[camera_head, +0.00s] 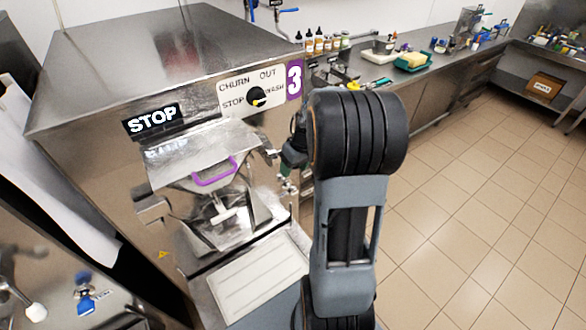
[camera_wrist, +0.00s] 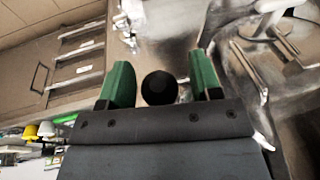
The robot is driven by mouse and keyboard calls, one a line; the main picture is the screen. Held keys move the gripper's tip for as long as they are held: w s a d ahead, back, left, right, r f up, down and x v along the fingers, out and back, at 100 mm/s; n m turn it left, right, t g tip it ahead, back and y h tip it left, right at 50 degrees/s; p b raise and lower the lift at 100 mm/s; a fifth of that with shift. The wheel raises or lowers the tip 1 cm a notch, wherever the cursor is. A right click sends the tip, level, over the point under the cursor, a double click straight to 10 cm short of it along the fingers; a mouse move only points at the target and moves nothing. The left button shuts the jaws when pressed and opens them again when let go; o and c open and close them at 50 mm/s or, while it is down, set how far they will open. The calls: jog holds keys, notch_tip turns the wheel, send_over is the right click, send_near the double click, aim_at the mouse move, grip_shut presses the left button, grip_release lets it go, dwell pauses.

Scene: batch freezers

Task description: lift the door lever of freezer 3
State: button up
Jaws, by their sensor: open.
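Freezer 3 (camera_head: 90,70) is a steel machine with a purple number 3 plate (camera_head: 294,79) on its front. Its front door carries a steel chute and a purple handle (camera_head: 215,172). My gripper (camera_head: 286,180) is at the right side of the door, partly hidden by my arm. In the wrist view my gripper (camera_wrist: 160,86) has its two green fingers apart. A round black knob (camera_wrist: 160,88), seemingly the end of the door lever, shows between them with a gap on each side. The lever's shaft is hidden, and I cannot tell the knob's depth between the fingers.
A dial (camera_head: 257,97) and a STOP sign (camera_head: 153,120) are on the freezer front. A white ribbed tray (camera_head: 258,278) sits below the chute. A counter (camera_head: 400,68) with bottles and tubs runs behind my arm. The tiled floor (camera_head: 470,200) at right is clear.

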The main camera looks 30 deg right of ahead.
jog(key=v, duration=0.6)
jog(key=shift+s+d+r, duration=0.1)
jog(key=shift+r, duration=0.2)
